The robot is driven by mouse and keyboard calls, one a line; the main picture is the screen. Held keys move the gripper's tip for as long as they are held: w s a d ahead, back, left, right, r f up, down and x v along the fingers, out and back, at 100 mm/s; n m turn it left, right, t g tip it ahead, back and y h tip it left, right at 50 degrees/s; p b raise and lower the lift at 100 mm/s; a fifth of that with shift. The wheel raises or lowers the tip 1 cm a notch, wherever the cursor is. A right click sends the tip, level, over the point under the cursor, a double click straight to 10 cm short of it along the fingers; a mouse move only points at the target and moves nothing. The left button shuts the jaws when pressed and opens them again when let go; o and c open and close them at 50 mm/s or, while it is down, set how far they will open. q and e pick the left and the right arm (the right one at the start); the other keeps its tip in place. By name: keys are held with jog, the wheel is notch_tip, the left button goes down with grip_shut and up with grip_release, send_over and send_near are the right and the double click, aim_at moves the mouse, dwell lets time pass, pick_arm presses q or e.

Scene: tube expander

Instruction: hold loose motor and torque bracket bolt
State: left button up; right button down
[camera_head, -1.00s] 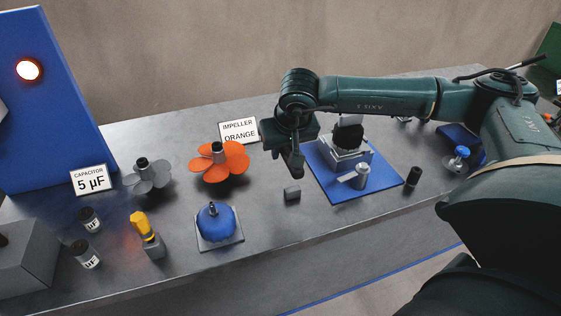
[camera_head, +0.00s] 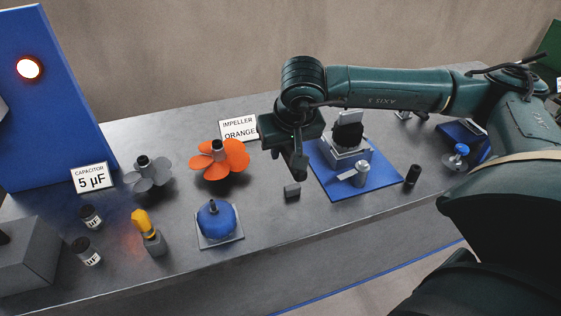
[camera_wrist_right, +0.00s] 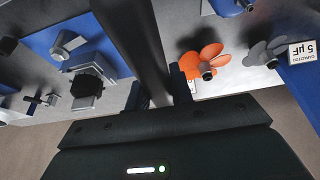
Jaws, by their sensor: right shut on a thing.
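My right gripper (camera_head: 300,168) hangs left of the blue mat, above a small grey block (camera_head: 292,191). It is shut on a long dark grey bar-like tool (camera_wrist_right: 138,45), which shows in the right wrist view. The tool's far end runs out of that view. A black, round motor-like part (camera_head: 347,136) sits in a grey bracket (camera_head: 352,160) on the blue mat (camera_head: 390,187). This part also shows in the right wrist view (camera_wrist_right: 88,85), apart from the tool. I cannot make out the bracket bolt. My left gripper is not in view.
A small black cylinder (camera_head: 412,175) and a blue-topped knob (camera_head: 460,150) stand right of the mat.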

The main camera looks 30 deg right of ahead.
jog(key=s+a+f+n+y, duration=0.1)
jog(key=s+a+f+n, duration=0.1)
jog(key=s+a, duration=0.3)
jog(key=a+f, duration=0.1)
jog(key=a, duration=0.2)
jog(key=shift+s+f+n, duration=0.25)
jog(key=shift+f+n, duration=0.05)
jog(key=shift+f, duration=0.05)
jog(key=shift+a, duration=0.1)
